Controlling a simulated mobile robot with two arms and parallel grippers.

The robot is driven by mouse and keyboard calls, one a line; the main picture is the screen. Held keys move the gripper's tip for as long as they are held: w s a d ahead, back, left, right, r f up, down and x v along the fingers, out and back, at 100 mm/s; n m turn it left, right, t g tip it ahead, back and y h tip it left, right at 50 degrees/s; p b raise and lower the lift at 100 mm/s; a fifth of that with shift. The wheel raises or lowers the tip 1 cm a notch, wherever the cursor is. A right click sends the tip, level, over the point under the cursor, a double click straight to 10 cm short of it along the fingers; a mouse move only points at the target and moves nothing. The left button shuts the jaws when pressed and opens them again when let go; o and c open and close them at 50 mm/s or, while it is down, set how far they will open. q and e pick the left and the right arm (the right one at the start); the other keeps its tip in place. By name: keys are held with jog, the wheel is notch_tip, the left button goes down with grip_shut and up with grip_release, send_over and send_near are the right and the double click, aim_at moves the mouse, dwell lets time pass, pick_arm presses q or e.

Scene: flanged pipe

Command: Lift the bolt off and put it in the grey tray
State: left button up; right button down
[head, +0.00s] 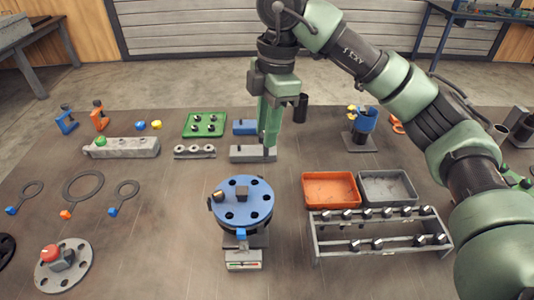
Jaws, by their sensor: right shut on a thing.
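My right gripper (270,148) points down behind the blue flange, beside a grey block (240,154). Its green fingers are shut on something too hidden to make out. The round blue flange (262,205) has several dark holes and stands on a dark support. A brass-coloured bolt-like piece (219,196) sits at its left side, and a grey one (241,192) stands near its middle. The grey tray (413,199) is at the right, beside an orange tray, and looks empty. My left gripper is out of view.
The orange tray (331,174) adjoins the grey tray. A metal rack (380,248) with several dark-headed pieces stands in front of both. A green plate (205,118), a blue block (244,127) and grey bars lie at the back. Ring-shaped tools (84,173) lie left.

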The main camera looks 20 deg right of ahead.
jog(key=shift+r, duration=0.75)
jog(key=shift+r+p, duration=2)
jog(key=shift+r, duration=0.55)
jog(key=shift+f, duration=0.15)
